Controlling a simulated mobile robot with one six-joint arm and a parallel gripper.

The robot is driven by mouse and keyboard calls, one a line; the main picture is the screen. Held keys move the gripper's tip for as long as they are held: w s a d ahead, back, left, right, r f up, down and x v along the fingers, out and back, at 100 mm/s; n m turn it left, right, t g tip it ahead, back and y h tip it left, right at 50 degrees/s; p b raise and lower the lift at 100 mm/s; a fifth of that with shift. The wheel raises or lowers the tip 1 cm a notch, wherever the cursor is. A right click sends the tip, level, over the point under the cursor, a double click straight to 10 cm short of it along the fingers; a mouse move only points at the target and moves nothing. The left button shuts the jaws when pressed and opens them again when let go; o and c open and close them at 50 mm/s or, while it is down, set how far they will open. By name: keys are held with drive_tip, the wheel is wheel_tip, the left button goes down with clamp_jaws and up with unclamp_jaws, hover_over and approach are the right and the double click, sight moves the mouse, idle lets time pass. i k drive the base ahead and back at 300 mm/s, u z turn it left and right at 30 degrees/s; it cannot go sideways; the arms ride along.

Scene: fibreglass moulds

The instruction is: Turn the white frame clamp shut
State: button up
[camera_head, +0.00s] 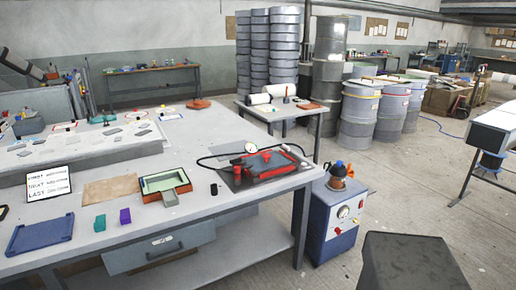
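A red frame (268,161) lies on a dark plate (236,179) at the right end of the long workbench. A small round white part (251,148) stands at its back left edge; I cannot tell whether it is the white frame clamp or a gauge. Small red parts sit along the frame, too small to tell whether any clamp is open or shut. A dark hose arcs behind the frame. My gripper is not in view.
The workbench (236,205) also holds a green tray (163,181), a blue tray (40,234), a lettered white sign (48,183) and small green and purple blocks. A blue pump unit (333,222) stands at its right end. Drums (358,115) stand behind; the right floor is mostly clear.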

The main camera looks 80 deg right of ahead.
sight(286, 148)
drive_tip(key=z, duration=0.6)
drive_tip(key=k, duration=0.15)
drive_tip(key=u, duration=1.6)
drive_tip(key=k, duration=2.5)
drive_tip(key=z, duration=0.3)
